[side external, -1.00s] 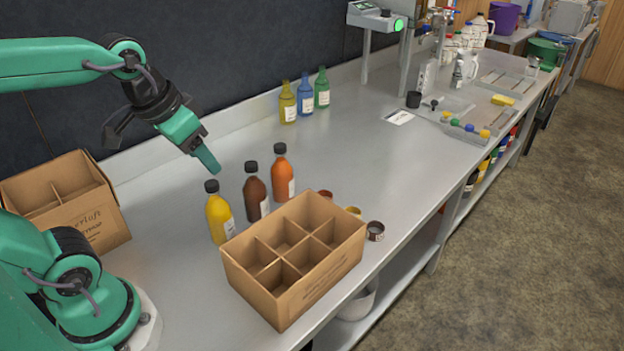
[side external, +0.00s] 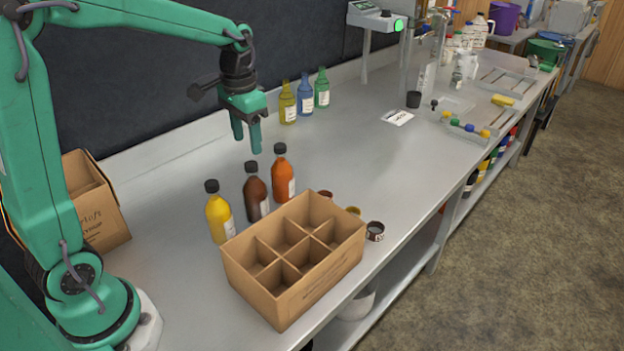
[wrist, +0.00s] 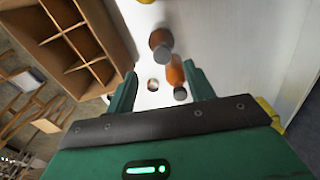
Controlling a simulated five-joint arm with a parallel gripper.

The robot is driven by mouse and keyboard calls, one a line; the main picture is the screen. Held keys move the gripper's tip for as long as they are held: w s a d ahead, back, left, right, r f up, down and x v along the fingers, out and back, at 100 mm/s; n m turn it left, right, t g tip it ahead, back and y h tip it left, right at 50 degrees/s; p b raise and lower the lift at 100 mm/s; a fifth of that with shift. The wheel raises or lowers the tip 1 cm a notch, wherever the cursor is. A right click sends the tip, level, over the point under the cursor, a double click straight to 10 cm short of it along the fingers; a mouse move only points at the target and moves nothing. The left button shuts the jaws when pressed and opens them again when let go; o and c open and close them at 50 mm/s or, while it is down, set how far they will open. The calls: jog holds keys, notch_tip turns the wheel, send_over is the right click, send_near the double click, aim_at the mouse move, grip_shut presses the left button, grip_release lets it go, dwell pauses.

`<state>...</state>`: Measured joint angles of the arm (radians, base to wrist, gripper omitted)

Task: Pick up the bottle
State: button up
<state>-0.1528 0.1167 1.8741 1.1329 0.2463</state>
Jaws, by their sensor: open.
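Three dark-capped bottles stand upright in a row on the grey bench: a yellow one (side external: 219,219), a brown one (side external: 256,192) and an orange one (side external: 281,176). My gripper (side external: 247,143) points down above the row, near the brown bottle's cap in the side view, open and empty. In the wrist view, the orange bottle (wrist: 176,74) shows between the open fingers (wrist: 160,92) and the brown bottle (wrist: 160,40) lies farther up. Only a bit of the yellow bottle (wrist: 147,2) shows at the top edge. Which bottle is meant cannot be told.
An empty divided cardboard box (side external: 318,271) stands in front of the bottles. Another box (side external: 97,213) is at left, partly behind my arm. Olive (side external: 287,104), blue (side external: 305,97) and green (side external: 321,90) bottles stand by the wall. A small round item (side external: 375,231) sits near the front edge.

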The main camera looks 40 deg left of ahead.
aim_at(251, 164)
jog(key=shift+w+a+f, duration=0.2)
jog(key=shift+w+f, duration=0.05)
jog(key=shift+w, duration=0.05)
jog(key=shift+f, duration=0.1)
jog(key=shift+f, duration=1.2)
jog(key=shift+f, duration=0.1)
jog(key=shift+s+f, duration=0.1)
jog(key=shift+f, duration=2.45)
grip_shut()
jog(key=shift+r, duration=0.1)
